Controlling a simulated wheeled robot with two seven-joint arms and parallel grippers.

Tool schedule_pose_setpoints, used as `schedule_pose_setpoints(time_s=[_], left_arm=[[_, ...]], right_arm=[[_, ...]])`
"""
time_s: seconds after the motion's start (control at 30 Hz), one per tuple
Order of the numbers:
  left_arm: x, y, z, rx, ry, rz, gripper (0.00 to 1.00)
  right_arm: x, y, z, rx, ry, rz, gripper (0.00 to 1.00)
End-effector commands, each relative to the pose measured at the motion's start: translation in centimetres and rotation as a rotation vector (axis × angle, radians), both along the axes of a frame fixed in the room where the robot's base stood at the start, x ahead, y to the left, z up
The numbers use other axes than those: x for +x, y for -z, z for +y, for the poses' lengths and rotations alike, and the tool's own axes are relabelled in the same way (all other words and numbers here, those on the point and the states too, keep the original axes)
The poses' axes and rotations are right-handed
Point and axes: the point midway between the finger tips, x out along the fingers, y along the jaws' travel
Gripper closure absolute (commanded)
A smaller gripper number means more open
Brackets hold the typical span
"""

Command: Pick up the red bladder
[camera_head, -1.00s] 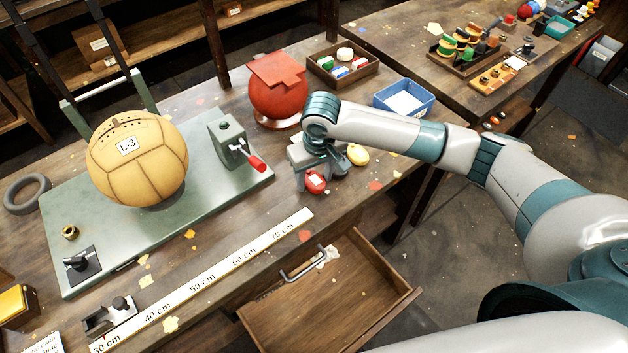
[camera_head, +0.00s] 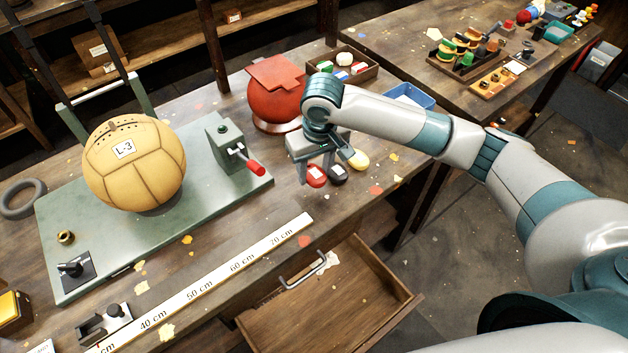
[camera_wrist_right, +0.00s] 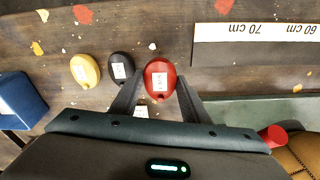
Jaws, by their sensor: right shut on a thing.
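The red bladder (camera_head: 316,176) is a small red oval with a white label. In the right wrist view the red bladder (camera_wrist_right: 160,77) sits between the two dark fingertips of my right gripper (camera_wrist_right: 157,88), which is shut on it. In the head view my right gripper (camera_head: 315,158) holds it, seemingly a little above the bench. A black bladder (camera_head: 338,174) and a yellow bladder (camera_head: 359,161) lie beside it; the black one is partly covered by my gripper. My left gripper is in neither view.
A tan ball (camera_head: 135,165) marked L-3 rests on a green stand with a red-handled crank (camera_head: 240,150). A red ball (camera_head: 272,108), a blue bin (camera_head: 412,95) and a wooden tray (camera_head: 368,75) stand behind. A ruler (camera_head: 215,285) lies in front; a drawer (camera_head: 335,300) is open below.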

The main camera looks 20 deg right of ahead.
Motion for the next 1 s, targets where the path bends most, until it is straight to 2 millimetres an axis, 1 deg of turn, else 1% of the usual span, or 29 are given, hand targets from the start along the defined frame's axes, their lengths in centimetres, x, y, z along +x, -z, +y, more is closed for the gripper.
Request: schedule_pose_setpoints(time_s=[0.03,0.3,0.5,0.7,1.0], left_arm=[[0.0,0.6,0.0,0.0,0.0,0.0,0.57],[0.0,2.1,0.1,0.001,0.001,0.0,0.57],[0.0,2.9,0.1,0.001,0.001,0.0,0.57],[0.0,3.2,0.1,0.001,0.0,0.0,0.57],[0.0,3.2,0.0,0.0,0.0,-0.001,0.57]], right_arm=[[-0.2,-0.1,-1.4,-0.004,0.006,-0.001,0.81],[-1.4,-3.2,-6.4,-0.005,0.006,0.0,0.81],[-2.1,-5.2,-9.5,-0.005,0.005,-0.001,0.81],[-2.5,-6.3,-10.9,-0.003,0.003,0.001,0.81],[-2.6,-6.5,-11.2,-0.002,0.002,0.003,0.81]])
